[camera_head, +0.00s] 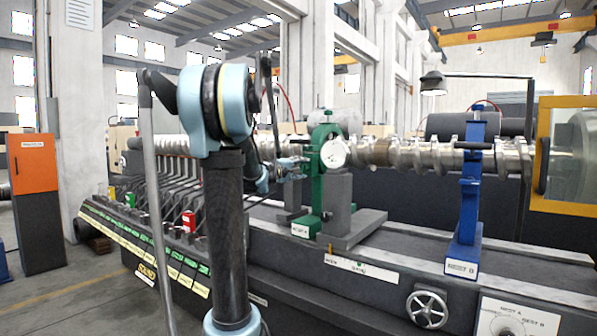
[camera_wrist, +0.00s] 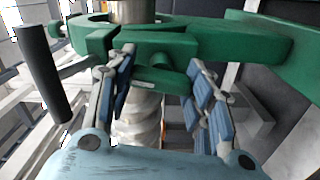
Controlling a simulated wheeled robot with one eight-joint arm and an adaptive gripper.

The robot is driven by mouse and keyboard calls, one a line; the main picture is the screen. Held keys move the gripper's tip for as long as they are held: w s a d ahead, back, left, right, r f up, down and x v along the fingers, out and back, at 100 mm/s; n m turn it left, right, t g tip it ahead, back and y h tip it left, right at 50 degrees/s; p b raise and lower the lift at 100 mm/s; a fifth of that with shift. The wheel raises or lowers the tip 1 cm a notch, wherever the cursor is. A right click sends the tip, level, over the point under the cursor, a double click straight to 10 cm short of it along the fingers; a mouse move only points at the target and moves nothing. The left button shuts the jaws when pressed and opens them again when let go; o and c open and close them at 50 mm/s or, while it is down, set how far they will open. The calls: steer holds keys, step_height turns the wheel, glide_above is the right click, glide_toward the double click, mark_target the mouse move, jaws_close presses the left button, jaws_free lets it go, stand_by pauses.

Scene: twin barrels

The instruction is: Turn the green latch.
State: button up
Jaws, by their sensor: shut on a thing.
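The green stand (camera_head: 322,165) holds a metal screw shaft in the head view, and its green clamp ring (camera_wrist: 215,38) spans the top of the wrist view. The green latch (camera_wrist: 160,80) is a short green tab below the ring. My gripper (camera_wrist: 163,85) has its two blue-padded fingers on either side of this tab and is shut on it. In the head view my gripper (camera_head: 292,166) is small, at the left side of the green stand, and my arm stands in front. The exact finger contact is partly hidden.
A dark cylindrical handle (camera_wrist: 45,72) sticks out at the left of the clamp in the wrist view. A blue stand (camera_head: 470,185) holds the shaft further right. Several levers (camera_head: 180,195) line the bench's left.

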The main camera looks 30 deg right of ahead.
steer(key=shift+w+a+f+n, duration=0.1)
steer(key=shift+w+n, duration=0.05)
steer(key=shift+n, duration=0.95)
steer(key=o, duration=1.1)
steer(key=shift+c, duration=0.2)
steer(key=v, duration=1.2)
steer(key=shift+f, duration=0.15)
